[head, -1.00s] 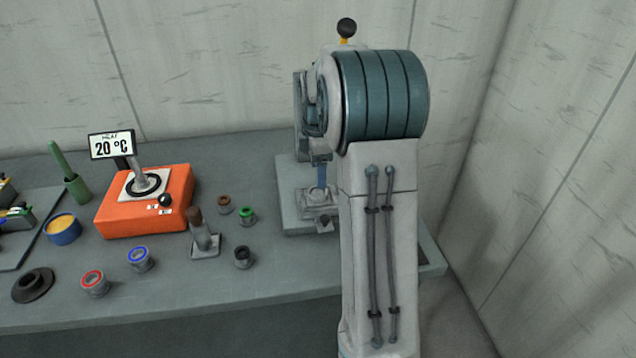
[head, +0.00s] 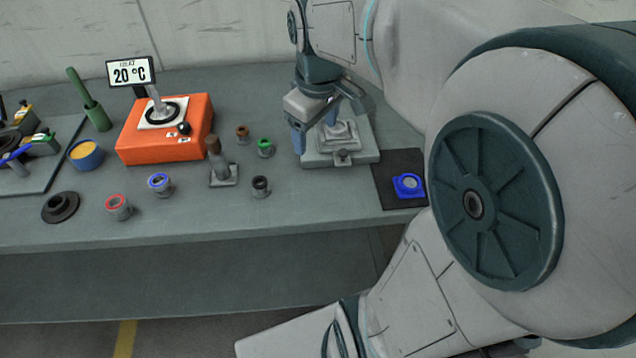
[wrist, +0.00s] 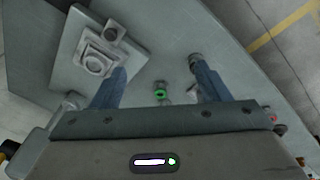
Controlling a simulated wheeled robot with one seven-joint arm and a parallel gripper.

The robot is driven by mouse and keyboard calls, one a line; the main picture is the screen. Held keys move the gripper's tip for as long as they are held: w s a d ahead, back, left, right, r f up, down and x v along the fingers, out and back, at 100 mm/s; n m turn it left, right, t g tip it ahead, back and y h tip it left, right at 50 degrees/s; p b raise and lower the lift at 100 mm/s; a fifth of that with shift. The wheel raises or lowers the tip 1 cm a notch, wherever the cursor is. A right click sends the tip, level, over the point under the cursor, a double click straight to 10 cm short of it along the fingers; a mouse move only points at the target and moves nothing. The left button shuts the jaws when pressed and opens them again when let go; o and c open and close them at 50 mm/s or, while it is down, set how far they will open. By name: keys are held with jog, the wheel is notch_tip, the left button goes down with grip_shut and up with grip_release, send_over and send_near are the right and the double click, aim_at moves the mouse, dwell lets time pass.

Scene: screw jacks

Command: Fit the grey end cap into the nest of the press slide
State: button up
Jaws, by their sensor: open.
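The press slide (head: 341,134) is a light grey, stepped square block on a grey base plate (head: 318,160) at the back right of the bench. In the wrist view the slide (wrist: 97,60) shows a round ring in its top, the likely nest. I cannot tell whether anything sits in it. I cannot single out the grey end cap for certain; a small grey cylinder with a dark top (head: 260,187) stands left of the press. My gripper (head: 316,124) is open with blue fingers. It hangs beside and above the slide, with nothing visible between the fingers.
Small cylinders with green (head: 265,147), brown (head: 243,133), blue (head: 159,184) and red (head: 118,206) tops stand on the bench. An orange heater (head: 165,145) stands behind. A blue part (head: 408,185) lies on a black mat (head: 390,164) right of the press. The front bench edge is clear.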

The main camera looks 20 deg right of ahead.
jog(key=s+a+f+m, duration=0.2)
jog(key=s, duration=0.3)
jog(key=s+a+f+m+t, duration=0.1)
jog(key=s+f+m, duration=0.1)
jog(key=s, duration=0.3)
jog(key=shift+a+m, duration=0.4)
jog(key=shift+m, duration=0.4)
jog(key=shift+s, duration=0.1)
